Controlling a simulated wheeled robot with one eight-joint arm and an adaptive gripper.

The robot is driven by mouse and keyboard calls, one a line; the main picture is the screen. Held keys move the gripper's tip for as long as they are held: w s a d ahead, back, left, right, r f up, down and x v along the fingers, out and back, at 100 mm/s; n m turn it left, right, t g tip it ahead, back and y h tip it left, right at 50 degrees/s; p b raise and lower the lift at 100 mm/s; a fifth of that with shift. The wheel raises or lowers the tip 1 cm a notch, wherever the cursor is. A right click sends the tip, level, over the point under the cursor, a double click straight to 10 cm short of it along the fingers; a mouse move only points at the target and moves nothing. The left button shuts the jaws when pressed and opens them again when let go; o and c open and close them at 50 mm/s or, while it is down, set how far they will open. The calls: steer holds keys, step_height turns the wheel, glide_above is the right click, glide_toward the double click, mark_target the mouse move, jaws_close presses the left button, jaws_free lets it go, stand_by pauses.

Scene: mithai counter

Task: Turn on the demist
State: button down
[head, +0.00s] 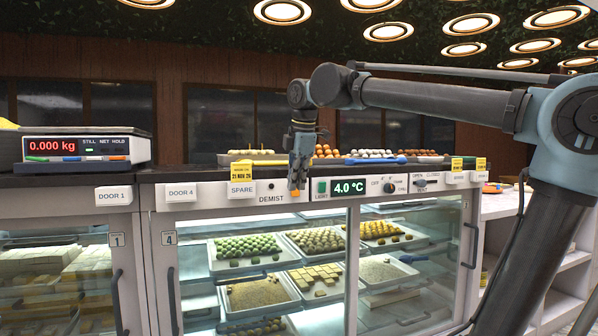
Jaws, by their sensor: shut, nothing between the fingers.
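The DEMIST label (272,199) is on the white control strip above the display case glass. A small dark switch (271,186) sits just above that label; its on or off position is too small to tell. My gripper (295,190) points down in front of the strip, just right of the DEMIST label, with its orange fingertips together and nothing held. I cannot tell whether the fingertips touch the strip. The gripper hides a bit of the strip between DEMIST and LIGHT.
A green LIGHT switch (321,187) and a 4.0 °C display (348,187) lie right of the gripper, then a dark rotary knob (389,188) and a VENT slider (421,183). A scale (82,147) and trays of sweets stand on the counter top.

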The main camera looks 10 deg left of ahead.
mark_target(291, 192)
steer(key=shift+w+a+f, duration=0.4)
steer(key=shift+w+f, duration=0.15)
steer(key=shift+w, duration=0.15)
steer(key=shift+w+a+f, duration=0.45)
steer(key=shift+w+f, duration=0.1)
steer(key=shift+w, duration=0.1)
steer(key=shift+w+a+f, duration=0.4)
steer(key=shift+w+f, duration=0.15)
steer(key=shift+w, duration=0.15)
steer(key=shift+w+a+f+t+y, duration=0.1)
steer(key=shift+w+f+t+y, duration=0.15)
steer(key=shift+t, duration=0.3)
steer(key=shift+a+f+t+y, duration=0.1)
steer(key=shift+t+y, duration=0.25)
steer(key=shift+t, duration=0.2)
